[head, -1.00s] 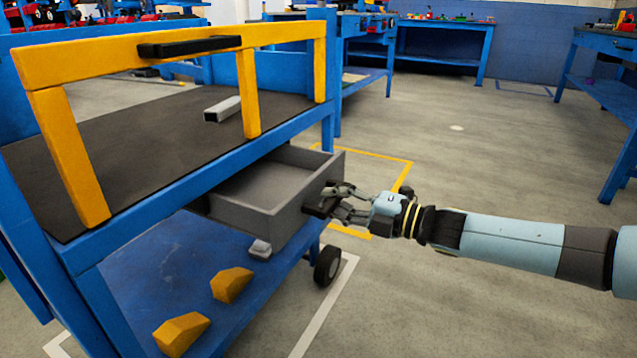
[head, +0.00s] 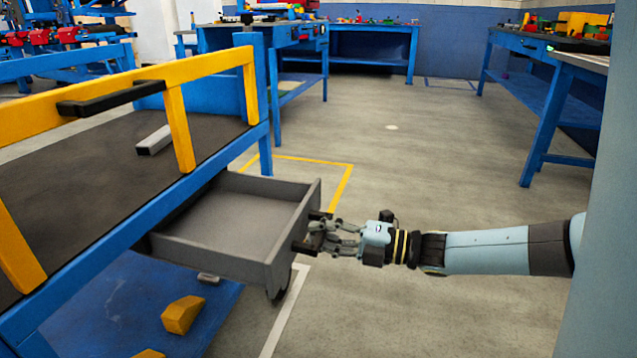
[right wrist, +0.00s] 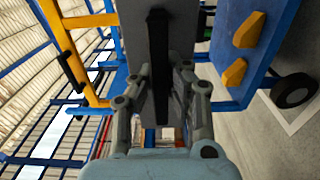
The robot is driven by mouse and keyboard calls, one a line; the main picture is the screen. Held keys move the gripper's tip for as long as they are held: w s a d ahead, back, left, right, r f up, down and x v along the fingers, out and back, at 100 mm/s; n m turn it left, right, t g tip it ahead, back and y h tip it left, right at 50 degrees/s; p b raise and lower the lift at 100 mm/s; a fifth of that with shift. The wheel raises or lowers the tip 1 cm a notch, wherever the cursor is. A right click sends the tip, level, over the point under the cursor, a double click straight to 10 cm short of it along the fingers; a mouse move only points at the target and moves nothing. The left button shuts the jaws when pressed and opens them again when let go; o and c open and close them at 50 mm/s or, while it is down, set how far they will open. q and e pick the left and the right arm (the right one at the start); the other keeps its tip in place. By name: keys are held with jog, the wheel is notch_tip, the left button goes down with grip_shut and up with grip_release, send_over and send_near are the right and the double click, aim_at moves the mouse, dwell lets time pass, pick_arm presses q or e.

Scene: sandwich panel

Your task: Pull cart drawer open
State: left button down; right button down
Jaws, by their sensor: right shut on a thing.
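The grey cart drawer (head: 225,258) sticks out of the blue cart (head: 215,185) below its dark top shelf, and its inside looks empty. A black handle (head: 304,247) is on the drawer's front panel. My right gripper (head: 318,236) is shut on this handle from the right. In the right wrist view the drawer front (right wrist: 183,35) fills the upper middle, with the black handle (right wrist: 159,60) between my gripper's fingers (right wrist: 160,85). My left gripper is not in view.
A yellow rail (head: 178,125) with a black bar runs along the cart top, where a grey block (head: 154,140) lies. Yellow wedges (head: 183,315) lie on the lower shelf. Open floor (head: 430,170) spreads right of the drawer; blue workbenches stand beyond.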

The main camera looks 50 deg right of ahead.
jog(key=c, duration=1.3)
grip_release()
jog(key=v, duration=1.2)
